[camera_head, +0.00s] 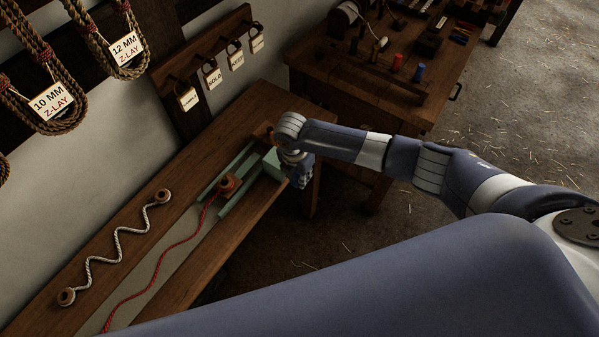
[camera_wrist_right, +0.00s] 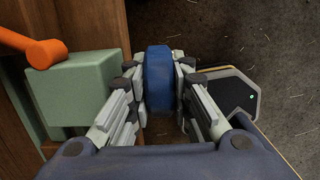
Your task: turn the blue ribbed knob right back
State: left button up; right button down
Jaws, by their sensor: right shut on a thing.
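The blue knob (camera_wrist_right: 158,75) shows in the right wrist view, between the fingers of my right gripper (camera_wrist_right: 160,92). The gripper is shut on the knob, one finger on each side. The knob sits beside a pale green block (camera_wrist_right: 78,92); how it joins the block is hidden. In the head view my right gripper (camera_head: 298,172) is at the right end of the green block (camera_head: 268,166) at the bench edge, and the knob is hidden there. My left gripper is not in view.
An orange lever (camera_wrist_right: 40,52) stands over the green block. A red rope (camera_head: 160,258) runs along the bench to a wooden piece (camera_head: 228,184) on the green rails. A white rope (camera_head: 118,252) lies between two pegs. A second table (camera_head: 345,78) with spools stands behind.

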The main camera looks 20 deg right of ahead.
jog(key=shift+s+a+r+t+h+p, duration=0.1)
jog(key=shift+t+h+p, duration=0.3)
jog(key=shift+h, duration=0.1)
jog(key=shift+a+r+t+h+p, duration=0.1)
jog(key=shift+t+h+p, duration=0.3)
jog(key=shift+h, duration=0.1)
jog(key=shift+f+t+h, duration=0.2)
jog(key=shift+t+h, duration=0.4)
jog(key=shift+h, duration=0.1)
jog(key=shift+s+f+t+h, duration=0.1)
jog(key=shift+t+h, duration=0.4)
jog(key=shift+h, duration=0.2)
jog(key=shift+a+f+t+h+b, duration=0.15)
jog(key=shift+t+h+b, duration=0.15)
jog(key=shift+t+h, duration=0.45)
jog(key=shift+f+t+h+b, duration=0.15)
jog(key=shift+t+h+b, duration=0.2)
jog(key=shift+h+b, duration=0.3)
jog(key=t+h+b, duration=0.2)
jog(key=h+b, duration=0.1)
jog(key=b, duration=0.1)
jog(key=shift+f+t, duration=0.15)
jog(key=shift+t, duration=0.15)
jog(key=shift+r+t+h+b, duration=0.2)
jog(key=shift+t+h+b, duration=0.6)
jog(key=shift+h+b, duration=0.5)
jog(key=c, duration=1.7)
grip_release()
